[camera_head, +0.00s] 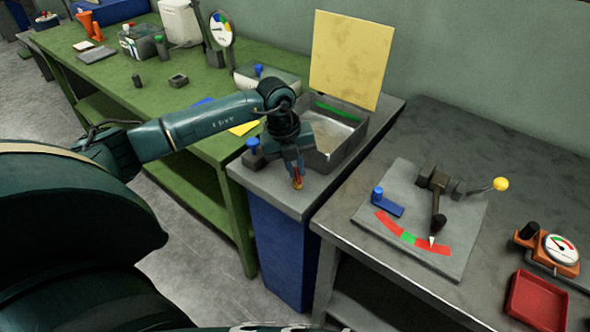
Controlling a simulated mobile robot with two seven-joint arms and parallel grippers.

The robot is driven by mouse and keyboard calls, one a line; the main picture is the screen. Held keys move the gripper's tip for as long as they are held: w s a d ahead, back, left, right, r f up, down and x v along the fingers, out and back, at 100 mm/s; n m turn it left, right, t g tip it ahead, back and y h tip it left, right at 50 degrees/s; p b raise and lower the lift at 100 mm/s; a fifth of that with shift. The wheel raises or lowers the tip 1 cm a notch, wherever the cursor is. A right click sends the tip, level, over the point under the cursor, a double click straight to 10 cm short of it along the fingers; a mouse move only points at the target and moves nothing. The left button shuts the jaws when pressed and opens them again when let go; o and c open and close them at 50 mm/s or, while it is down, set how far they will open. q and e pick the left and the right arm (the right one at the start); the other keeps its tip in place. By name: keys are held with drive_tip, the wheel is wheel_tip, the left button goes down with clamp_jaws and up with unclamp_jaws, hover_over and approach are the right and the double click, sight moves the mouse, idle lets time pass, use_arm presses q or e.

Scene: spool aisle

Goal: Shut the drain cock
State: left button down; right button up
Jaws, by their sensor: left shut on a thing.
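An open grey tank (338,160) stands on the blue-fronted grey cabinet, with a green strip along its inner back wall. My left gripper (297,178) points down in front of the tank's near side. It is shut on a small red and orange piece at the tank's front, which looks like the handle of the drain cock (297,185). The fingers hide most of the cock, so I cannot tell how its handle is turned. My right gripper is not in view.
A blue-topped knob (253,145) stands left of my gripper. A yellow board (350,57) rises behind the tank. The right bench holds a lever plate (455,255), an orange gauge (550,248) and a red tray (538,304). The green bench (110,75) carries several items.

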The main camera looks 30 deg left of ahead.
use_arm(q)
drive_tip(key=shift+w+m, duration=0.1)
drive_tip(key=shift+m, duration=0.9)
drive_tip(key=shift+m+g+b, duration=0.3)
drive_tip(key=shift+m+b, duration=0.25)
drive_tip(key=shift+m, duration=0.35)
drive_tip(key=m+b, duration=0.1)
drive_tip(key=m, duration=0.2)
drive_tip(key=shift+w+h, duration=0.15)
drive_tip(key=shift+h, duration=0.15)
drive_tip(key=shift+m+g, duration=0.5)
drive_tip(key=shift+m, duration=0.8)
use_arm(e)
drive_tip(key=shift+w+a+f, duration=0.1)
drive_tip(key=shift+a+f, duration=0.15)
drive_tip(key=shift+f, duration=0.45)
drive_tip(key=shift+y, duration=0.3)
use_arm(q)
drive_tip(key=c, duration=1.5)
unclamp_jaws()
drive_tip(key=a+r, duration=0.1)
drive_tip(key=r, duration=0.7)
drive_tip(key=a+r+b, duration=0.1)
drive_tip(key=r, duration=0.4)
drive_tip(key=shift+w+a, duration=0.1)
drive_tip(key=shift+a, duration=0.2)
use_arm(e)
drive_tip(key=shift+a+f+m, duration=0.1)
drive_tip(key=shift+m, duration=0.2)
